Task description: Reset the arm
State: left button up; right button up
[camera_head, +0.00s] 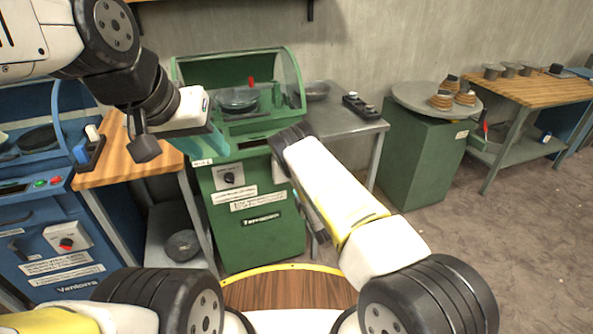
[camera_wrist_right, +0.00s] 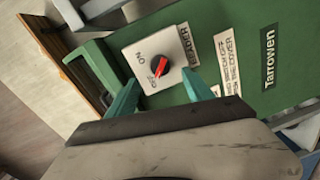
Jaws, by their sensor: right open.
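The green machine (camera_head: 265,240) labelled "Tarrowen" stands ahead, with a clear curved cover (camera_head: 285,70) over a grey bowl (camera_head: 238,98). Its front switch panel (camera_head: 228,178) carries a knob, seen as red (camera_wrist_right: 160,68) in the right wrist view.
A blue machine (camera_head: 75,240) labelled "Ventorra" stands left, beside a wooden-topped table (camera_head: 125,165). A grey metal table (camera_head: 345,122) is right of the green machine. Farther right are a green cabinet (camera_head: 425,165) and a wooden workbench (camera_head: 540,88). The floor at right is clear.

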jog(key=w+d+r+m+g+h, duration=0.1)
jog(key=w+d+r+m+h, duration=0.15)
jog(key=r, duration=0.45)
jog(key=w+d+r+m+g+h, duration=0.1)
jog(key=d+r+m, duration=0.1)
jog(key=r+m, duration=0.3)
jog(key=w+d+r+m+g+h, duration=0.1)
jog(key=d+r+m, duration=0.15)
jog(key=r, duration=0.55)
jog(key=s+d+r+m+g, duration=0.1)
jog(key=s+r, duration=0.1)
jog(key=r, duration=0.3)
jog(key=s+d+r+m, duration=0.1)
jog(key=s+r+m, duration=0.1)
jog(key=s+r, duration=0.15)
jog(key=s+d+r+m+g+y, duration=0.1)
jog(key=s+d+r+m+g, duration=0.15)
jog(key=s+r, duration=1.1)
jog(key=s+r+m+g, duration=0.1)
jog(key=s+m+g, duration=0.2)
jog(key=s, duration=2.2)
jog(key=shift+s+r+g, duration=0.25)
jog(key=shift+s+g, duration=0.1)
jog(key=shift+s, duration=0.05)
jog(key=shift+m, duration=0.25)
